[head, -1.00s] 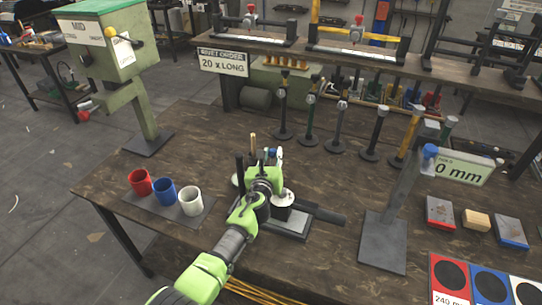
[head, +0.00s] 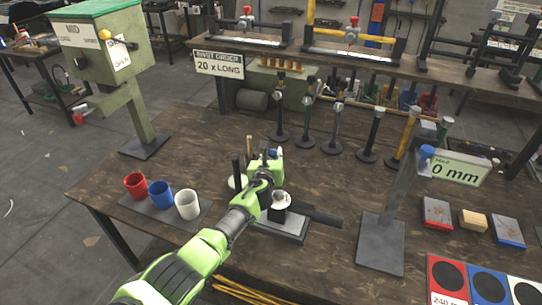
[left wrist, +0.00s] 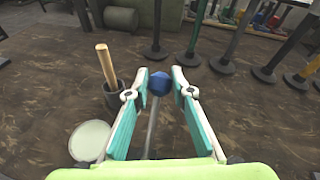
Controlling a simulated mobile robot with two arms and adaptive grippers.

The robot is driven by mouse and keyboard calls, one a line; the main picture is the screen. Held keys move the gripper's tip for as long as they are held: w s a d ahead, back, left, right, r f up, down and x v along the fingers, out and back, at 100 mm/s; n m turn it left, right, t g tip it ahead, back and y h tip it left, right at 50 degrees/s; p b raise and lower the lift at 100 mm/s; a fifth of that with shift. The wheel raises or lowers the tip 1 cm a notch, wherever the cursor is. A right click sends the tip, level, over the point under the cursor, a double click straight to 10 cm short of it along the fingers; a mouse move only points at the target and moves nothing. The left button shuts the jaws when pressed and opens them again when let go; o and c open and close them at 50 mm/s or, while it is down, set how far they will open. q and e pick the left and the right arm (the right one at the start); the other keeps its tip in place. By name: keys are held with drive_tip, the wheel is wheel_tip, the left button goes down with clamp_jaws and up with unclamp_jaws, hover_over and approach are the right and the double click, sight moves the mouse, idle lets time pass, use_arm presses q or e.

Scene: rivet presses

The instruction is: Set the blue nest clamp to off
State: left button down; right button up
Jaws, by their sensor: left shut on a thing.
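The blue nest clamp shows in the left wrist view as a lever with a faceted blue knob (left wrist: 158,84) on a thin grey rod. The rod runs down toward my gripper's palm. In the head view the blue knob (head: 272,154) shows small beside my fingers. My left gripper (left wrist: 160,79) has its fingertips on both sides of the knob and is shut on it. In the head view the left gripper (head: 266,162) is over the far side of the nest fixture's dark base (head: 280,229) and hides part of it. My right gripper is out of view.
A wooden-handled tool stands in a dark cup (left wrist: 117,97) just left of my fingers, beside a pale disc (left wrist: 90,140). Red (head: 135,186), blue (head: 160,195) and white (head: 187,204) cups stand at left. Several posts line the back. A gauge stand (head: 380,243) is at right.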

use_arm(q)
drive_tip(key=shift+w+d+b, duration=0.55)
drive_tip(key=shift+w+b, duration=0.1)
drive_tip(key=shift+w, duration=0.2)
drive_tip(key=c, duration=2)
unclamp_jaws()
drive_tip(key=shift+c, duration=0.2)
drive_tip(key=shift+o, duration=1.4)
drive_tip(key=shift+w+d+f, duration=0.1)
drive_tip(key=shift+d, duration=0.05)
drive_tip(key=shift+f, duration=0.25)
drive_tip(key=shift+a+r, duration=0.3)
drive_tip(key=shift+r, duration=0.15)
wheel_tip(320, 180, up, 9)
drive_tip(key=shift+d, duration=0.35)
